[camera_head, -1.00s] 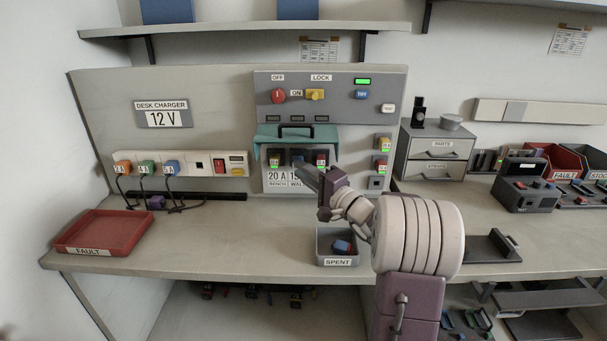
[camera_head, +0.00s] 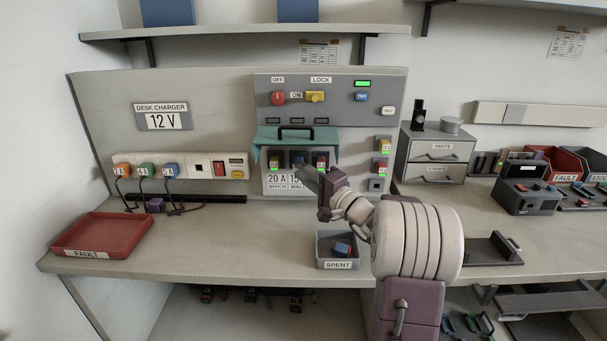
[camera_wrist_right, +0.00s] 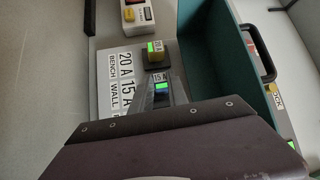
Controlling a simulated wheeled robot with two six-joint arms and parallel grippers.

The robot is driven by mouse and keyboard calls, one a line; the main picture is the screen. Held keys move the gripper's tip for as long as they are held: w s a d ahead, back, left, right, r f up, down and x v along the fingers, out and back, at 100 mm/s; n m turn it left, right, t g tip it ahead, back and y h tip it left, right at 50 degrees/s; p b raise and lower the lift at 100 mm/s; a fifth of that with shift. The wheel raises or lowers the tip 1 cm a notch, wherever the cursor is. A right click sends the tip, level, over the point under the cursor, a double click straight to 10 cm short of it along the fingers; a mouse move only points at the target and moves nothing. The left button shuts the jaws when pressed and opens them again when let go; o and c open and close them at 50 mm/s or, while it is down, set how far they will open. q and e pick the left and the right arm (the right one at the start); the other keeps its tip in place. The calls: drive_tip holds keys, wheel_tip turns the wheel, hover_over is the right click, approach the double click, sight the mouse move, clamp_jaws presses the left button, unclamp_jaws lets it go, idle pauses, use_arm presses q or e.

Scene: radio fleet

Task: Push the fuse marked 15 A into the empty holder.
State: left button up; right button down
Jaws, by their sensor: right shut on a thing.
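The fuse marked 15 A (camera_wrist_right: 160,80) is at my right gripper's fingertips in the right wrist view, its white label and a green patch showing between the fingers. My right gripper (camera_head: 304,171) is shut on it, at the middle place of the fuse row under the raised teal cover (camera_head: 268,146). The fuse lines up with the yellow 20 A fuse (camera_wrist_right: 155,54) beside it. The fingers hide its lower part and the holder, so I cannot tell how deep it sits. My left gripper is not in view.
A red fuse (camera_head: 320,159) stands right of the middle place. The grey SPENT bin (camera_head: 338,265) stands below my right wrist. The red FAULT tray (camera_head: 102,235) lies at the left. The bench (camera_head: 220,240) between them is clear. Charger plugs and cables are at the left wall panel.

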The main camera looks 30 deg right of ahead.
idle(0.3)
drive_tip(key=c, duration=1.2)
unclamp_jaws()
drive_tip(key=shift+s+d, duration=0.1)
drive_tip(key=v, duration=0.8)
drive_tip(key=shift+s, duration=0.4)
